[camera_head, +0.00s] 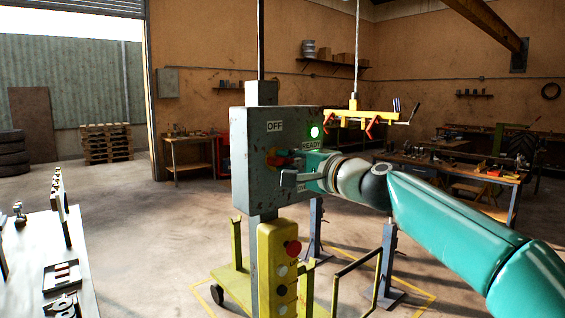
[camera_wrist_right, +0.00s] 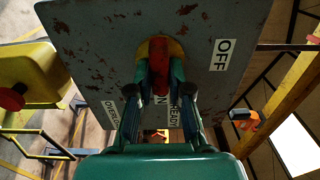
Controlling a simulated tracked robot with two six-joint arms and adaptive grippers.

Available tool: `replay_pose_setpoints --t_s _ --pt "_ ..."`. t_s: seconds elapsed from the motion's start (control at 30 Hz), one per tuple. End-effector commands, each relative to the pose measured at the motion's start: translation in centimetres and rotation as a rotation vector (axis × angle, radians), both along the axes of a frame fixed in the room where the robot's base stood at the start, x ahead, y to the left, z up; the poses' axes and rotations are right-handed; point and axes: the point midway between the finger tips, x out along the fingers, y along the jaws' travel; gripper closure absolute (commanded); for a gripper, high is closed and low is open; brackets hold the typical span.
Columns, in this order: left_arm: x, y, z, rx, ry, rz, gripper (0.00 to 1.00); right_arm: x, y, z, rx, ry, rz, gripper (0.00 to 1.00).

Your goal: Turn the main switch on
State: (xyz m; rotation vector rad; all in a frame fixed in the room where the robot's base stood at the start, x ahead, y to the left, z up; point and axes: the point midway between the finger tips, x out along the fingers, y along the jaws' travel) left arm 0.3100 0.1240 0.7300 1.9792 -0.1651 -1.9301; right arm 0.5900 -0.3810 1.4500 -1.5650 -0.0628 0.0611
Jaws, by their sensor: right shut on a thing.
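The main switch has a red handle (camera_head: 281,160) on a yellow disc, on the front of a grey control box (camera_head: 246,150). An OFF label (camera_head: 274,126) sits above it. In the right wrist view the red handle (camera_wrist_right: 158,52) lies between the fingers of my right gripper (camera_wrist_right: 159,72), which is shut on it. The handle looks level in the head view, across from the OFF label; the fingers hide part of it. An ON label (camera_wrist_right: 161,99) shows partly between the fingers. A green lamp (camera_head: 314,132) is lit above the READY label (camera_head: 312,145). My left gripper is not in view.
A yellow pendant box (camera_head: 280,265) with a red button stands below the control box. A yellow hoist beam (camera_head: 355,115) hangs behind my right arm. A white table (camera_head: 50,250) is at the left. The floor between table and control box is clear.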

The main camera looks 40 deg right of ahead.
Motion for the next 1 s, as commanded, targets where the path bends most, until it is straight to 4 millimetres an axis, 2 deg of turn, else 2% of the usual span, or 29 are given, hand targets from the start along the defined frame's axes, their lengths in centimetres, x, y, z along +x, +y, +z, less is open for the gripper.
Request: replay_pose_setpoints --t_s 0.03,0.43,0.47,0.6,1.0 --pt "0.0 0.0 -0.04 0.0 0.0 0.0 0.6 0.15 0.02 -0.59 0.005 0.011 0.002 1.0" --pt "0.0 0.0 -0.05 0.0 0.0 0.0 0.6 0.16 0.03 -0.68 0.011 0.014 0.003 1.0" --pt "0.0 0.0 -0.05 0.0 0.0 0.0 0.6 0.16 0.02 -0.68 0.011 0.014 0.003 0.76" --pt "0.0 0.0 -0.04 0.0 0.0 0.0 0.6 0.13 -0.01 -0.55 0.01 0.011 0.002 0.56" --pt "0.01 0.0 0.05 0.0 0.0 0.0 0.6 -0.63 -0.14 -0.15 0.01 0.004 -0.001 0.56"
